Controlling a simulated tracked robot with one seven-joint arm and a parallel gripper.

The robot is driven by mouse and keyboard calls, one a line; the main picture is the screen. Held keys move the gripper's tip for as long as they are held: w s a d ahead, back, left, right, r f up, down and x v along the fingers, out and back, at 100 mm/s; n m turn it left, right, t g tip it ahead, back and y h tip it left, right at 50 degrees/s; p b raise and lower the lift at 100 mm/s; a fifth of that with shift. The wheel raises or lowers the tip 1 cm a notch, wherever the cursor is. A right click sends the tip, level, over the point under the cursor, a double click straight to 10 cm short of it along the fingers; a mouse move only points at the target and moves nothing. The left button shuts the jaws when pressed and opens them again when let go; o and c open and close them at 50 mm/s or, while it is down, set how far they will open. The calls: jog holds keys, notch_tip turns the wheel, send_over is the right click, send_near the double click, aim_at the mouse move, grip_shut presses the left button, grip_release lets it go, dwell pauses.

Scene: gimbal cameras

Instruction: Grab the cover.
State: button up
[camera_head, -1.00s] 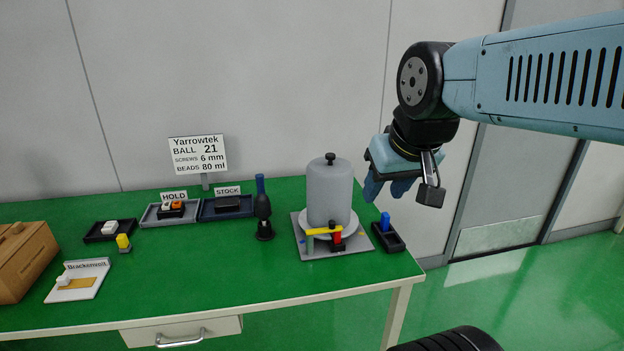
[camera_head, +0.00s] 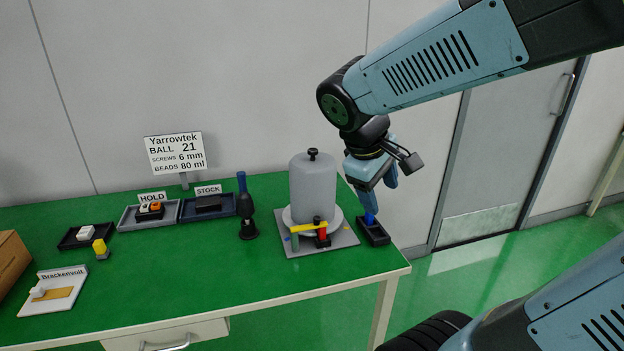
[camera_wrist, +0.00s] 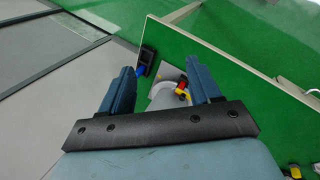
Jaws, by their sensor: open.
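The cover is most likely the grey cylinder (camera_head: 313,188) with a black knob on top. It stands upright on a round white plate on a grey square base (camera_head: 345,238) at the table's right part. My gripper (camera_head: 377,192) is open and empty, to the right of the cover and apart from it. It points down, above the small black tray (camera_head: 374,234) with a blue piece (camera_head: 369,218); whether a finger touches the blue piece cannot be told. The wrist view shows both fingers spread (camera_wrist: 160,82), with the tray and part of the base beyond.
A yellow bar (camera_head: 302,228) and a red post (camera_head: 321,240) stand in front of the cover. A dark bottle-shaped thing (camera_head: 246,212) stands to its left. Labelled trays (camera_head: 222,211) and a sign (camera_head: 176,153) are further left. The front middle of the table is clear.

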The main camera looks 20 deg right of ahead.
jog(key=w+f+n+h, duration=0.2)
jog(key=w+n+h, duration=0.2)
jog(key=w+n, duration=0.1)
jog(key=n+t+h, duration=0.4)
jog(key=n+t, duration=0.7)
jog(key=n, duration=0.5)
send_near(310, 154)
jog(key=x, duration=0.4)
jog(key=shift+w+d+f, duration=0.15)
jog(key=shift+d+f, duration=0.05)
jog(key=shift+d, duration=0.2)
jog(key=shift+x, duration=2.65)
jog(key=shift+w+a+r, duration=0.1)
jog(key=shift+c, duration=0.4)
grip_shut()
